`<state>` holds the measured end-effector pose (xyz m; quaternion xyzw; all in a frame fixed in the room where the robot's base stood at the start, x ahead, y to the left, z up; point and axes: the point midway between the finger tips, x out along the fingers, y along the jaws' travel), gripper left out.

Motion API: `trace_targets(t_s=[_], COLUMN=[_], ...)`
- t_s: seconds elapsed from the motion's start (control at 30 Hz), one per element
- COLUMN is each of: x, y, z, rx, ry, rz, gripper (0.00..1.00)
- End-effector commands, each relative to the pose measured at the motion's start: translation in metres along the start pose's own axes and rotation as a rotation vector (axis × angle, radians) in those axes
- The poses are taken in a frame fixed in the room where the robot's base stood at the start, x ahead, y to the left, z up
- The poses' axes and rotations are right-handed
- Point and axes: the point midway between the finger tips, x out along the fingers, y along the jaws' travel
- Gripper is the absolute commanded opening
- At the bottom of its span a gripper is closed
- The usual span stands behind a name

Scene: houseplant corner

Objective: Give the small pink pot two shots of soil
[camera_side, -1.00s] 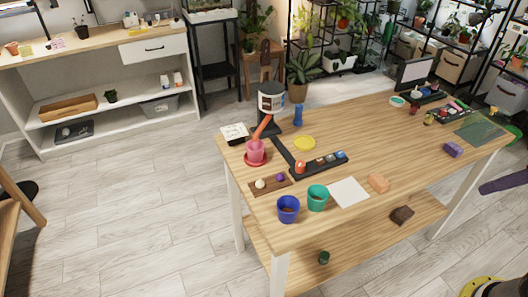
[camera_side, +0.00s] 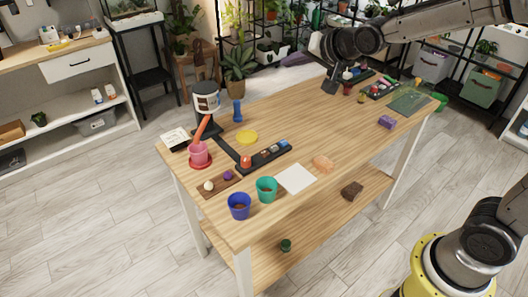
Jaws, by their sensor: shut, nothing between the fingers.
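The small pink pot (camera_side: 198,151) stands on a red saucer (camera_side: 202,166) at the table's left end. An orange chute (camera_side: 202,129) slopes down to it from a soil dispenser (camera_side: 206,97) with a black and white hopper on a dark stand. A black strip joins the dispenser to a button panel (camera_side: 264,157) with red, orange and blue buttons. I cannot see inside the pink pot at this size. My gripper (camera_side: 329,89) is shut and empty above the table's far side, well right of the panel and pot; its fingertips are small and dark.
A blue pot (camera_side: 239,206), a teal pot (camera_side: 266,189) and a white sheet (camera_side: 297,179) lie along the front edge. A purple block (camera_side: 387,122) lies right. The table's middle is clear.

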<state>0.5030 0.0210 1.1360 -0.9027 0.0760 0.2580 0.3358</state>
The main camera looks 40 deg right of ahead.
Motion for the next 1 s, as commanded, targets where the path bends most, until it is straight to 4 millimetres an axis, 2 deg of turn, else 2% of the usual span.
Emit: trace_targets(t_s=[0.03, 0.2, 0.3, 0.4, 0.5, 0.63, 1.0], x=[0.025, 0.091, 0.118, 0.136, 0.146, 0.151, 0.152], y=[0.003, 0.019, 0.035, 0.049, 0.061, 0.07, 0.071], z=[0.009, 0.04, 0.064, 0.085, 0.101, 0.113, 0.116], rx=[0.014, 0.043, 0.037, 0.032, 0.029, 0.027, 0.026], ry=[-0.016, -0.063, -0.102, -0.141, -0.171, -0.192, -0.197], rz=[0.004, 0.021, 0.047, 0.078, 0.102, 0.119, 0.123], gripper=[0.0, 0.0, 0.0, 0.0, 0.0, 0.0, 0.0])
